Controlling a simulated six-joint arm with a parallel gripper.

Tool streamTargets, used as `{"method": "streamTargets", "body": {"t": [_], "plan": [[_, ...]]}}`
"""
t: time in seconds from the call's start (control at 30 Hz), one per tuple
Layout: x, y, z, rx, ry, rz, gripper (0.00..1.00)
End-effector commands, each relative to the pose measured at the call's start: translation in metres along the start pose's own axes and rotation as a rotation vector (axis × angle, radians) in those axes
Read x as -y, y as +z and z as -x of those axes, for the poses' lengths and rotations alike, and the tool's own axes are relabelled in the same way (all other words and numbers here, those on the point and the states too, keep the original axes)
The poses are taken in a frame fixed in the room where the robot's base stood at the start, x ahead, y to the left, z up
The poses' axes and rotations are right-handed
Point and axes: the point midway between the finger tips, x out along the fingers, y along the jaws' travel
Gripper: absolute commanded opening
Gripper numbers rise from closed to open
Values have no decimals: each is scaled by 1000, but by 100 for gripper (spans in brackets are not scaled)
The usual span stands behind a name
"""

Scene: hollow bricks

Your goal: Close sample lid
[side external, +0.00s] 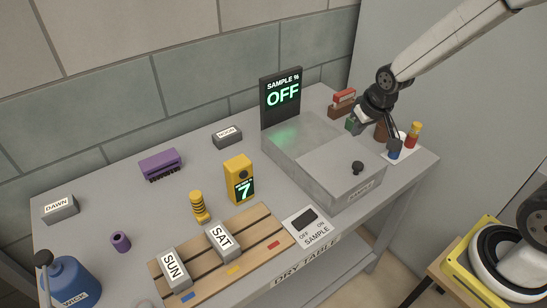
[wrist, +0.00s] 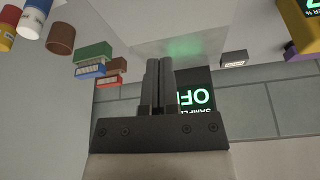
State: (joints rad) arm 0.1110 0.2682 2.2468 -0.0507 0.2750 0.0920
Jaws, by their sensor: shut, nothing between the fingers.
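The grey sample box (side external: 345,190) stands at the right end of the dry table with a SAMPLE label on its front. My gripper (side external: 394,142) is above the table beyond the box's right side, apart from the knob. Its two fingers (wrist: 158,68) are together and empty in the wrist view.
A SAMPLE % display (side external: 281,95) reading OFF stands behind the box. Small coloured cylinders (side external: 415,135) and stacked red and brown bricks (side external: 342,104) are near my gripper. An OFF/ON switch panel (side external: 311,227) and a wooden rack (side external: 215,255) with SUN and SAT blocks lie in front.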

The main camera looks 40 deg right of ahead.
Motion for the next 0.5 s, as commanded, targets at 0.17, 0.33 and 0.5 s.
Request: {"method": "streamTargets", "body": {"t": [0.17, 0.33, 0.5], "plan": [[0, 0, 16, -2, 0, 1, 0], [0, 0, 25, -1, 0, 1, 0], [0, 0, 28, 0, 0, 1, 0]]}}
